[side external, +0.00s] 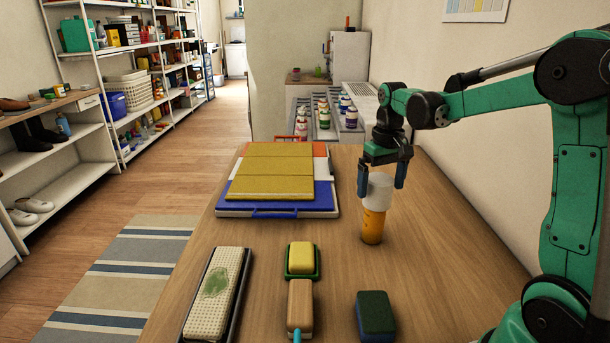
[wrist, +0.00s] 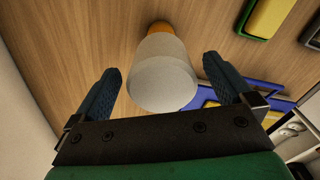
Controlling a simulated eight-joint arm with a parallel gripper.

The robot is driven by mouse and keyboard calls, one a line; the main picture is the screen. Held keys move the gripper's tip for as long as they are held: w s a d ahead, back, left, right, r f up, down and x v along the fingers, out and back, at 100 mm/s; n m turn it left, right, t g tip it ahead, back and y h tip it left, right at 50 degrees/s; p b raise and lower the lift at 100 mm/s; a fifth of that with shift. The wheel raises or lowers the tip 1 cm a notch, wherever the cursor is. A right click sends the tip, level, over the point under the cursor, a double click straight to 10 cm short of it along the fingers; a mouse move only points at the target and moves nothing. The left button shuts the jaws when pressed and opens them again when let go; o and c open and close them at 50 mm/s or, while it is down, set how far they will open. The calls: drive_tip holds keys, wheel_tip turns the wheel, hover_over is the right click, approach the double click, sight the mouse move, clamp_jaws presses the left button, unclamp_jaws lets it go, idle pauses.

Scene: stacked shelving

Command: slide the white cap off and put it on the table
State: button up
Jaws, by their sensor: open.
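A white cap (side external: 379,189) sits on top of an orange bottle (side external: 373,226) that stands upright on the wooden table (side external: 440,250). My gripper (side external: 381,182) is above the bottle, pointing down, with its dark fingers on either side of the cap. In the wrist view the cap (wrist: 163,76) lies between the two fingers, with a visible gap on each side, and the orange bottle (wrist: 161,30) shows beyond it. My gripper (wrist: 163,90) is open and holds nothing.
A blue case with yellow panels (side external: 275,178) lies to the left. In front are a long whitish pad (side external: 217,295), a yellow sponge in a green tray (side external: 301,258), a wooden-backed brush (side external: 300,305) and a dark green sponge (side external: 374,314). The table right of the bottle is clear.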

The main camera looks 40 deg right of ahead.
sight(382, 179)
drive_tip(key=shift+f, duration=0.9)
drive_tip(key=c, duration=1.2)
drive_tip(key=shift+r, duration=0.65)
drive_tip(key=shift+r, duration=2.7)
